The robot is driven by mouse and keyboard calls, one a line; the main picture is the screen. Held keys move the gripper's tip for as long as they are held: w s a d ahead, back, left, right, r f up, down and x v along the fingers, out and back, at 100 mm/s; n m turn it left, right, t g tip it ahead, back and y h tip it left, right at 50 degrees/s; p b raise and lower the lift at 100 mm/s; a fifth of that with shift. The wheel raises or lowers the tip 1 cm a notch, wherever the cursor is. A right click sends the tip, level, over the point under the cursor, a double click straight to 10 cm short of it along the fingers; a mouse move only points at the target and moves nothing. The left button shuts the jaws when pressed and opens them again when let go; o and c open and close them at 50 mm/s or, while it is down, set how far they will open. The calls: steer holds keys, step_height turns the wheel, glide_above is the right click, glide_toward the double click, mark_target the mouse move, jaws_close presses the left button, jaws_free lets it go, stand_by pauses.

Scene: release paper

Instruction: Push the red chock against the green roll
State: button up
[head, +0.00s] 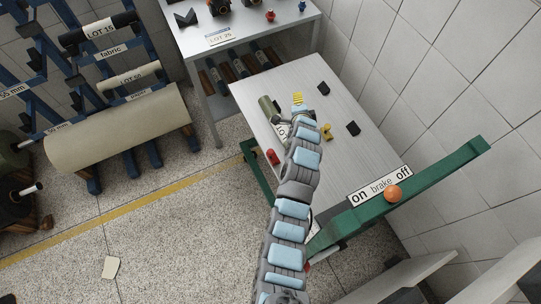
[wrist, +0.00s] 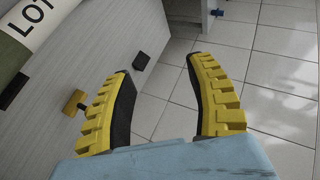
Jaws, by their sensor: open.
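The red chock (head: 272,156) lies near the left edge of the grey table, apart from the green roll. The green roll (head: 268,108) lies beyond it, partly hidden behind my arm. In the wrist view the roll (wrist: 12,55) fills the upper left corner with a LOT label on it. The red chock does not show in the wrist view. My gripper (head: 298,98) is over the far part of the table, right of the roll's far end. In the wrist view its yellow fingers (wrist: 160,68) are spread wide with nothing between them.
A yellow chock (head: 326,132) lies right of my arm, with black chocks (head: 324,88) and (head: 353,128) near the right side. The grey tabletop (head: 300,72) is bare between them. A shelf unit (head: 205,45) stands beyond the table.

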step_height(320, 180, down, 4)
steer(key=s+a+m+g+y+b, duration=0.2)
steer(key=g+y+b, duration=0.1)
steer(key=g, duration=0.3)
steer(key=m+g+y+b, duration=0.2)
steer(key=g+b, duration=0.1)
steer(key=g, duration=0.3)
glide_toward(270, 154)
steer(key=shift+w+d+f+b+x, duration=0.1)
steer(key=shift+w+d+x, duration=0.1)
steer(key=shift+x, duration=1.85)
steer(key=shift+w+d+f+b+x, duration=0.1)
steer(key=shift+w+d+x, duration=0.05)
steer(key=shift+x, duration=1.85)
steer(key=shift+w+d+b+x, duration=0.1)
steer(key=shift+w+d+x, duration=0.1)
steer(key=shift+x, duration=1.85)
jaws_close()
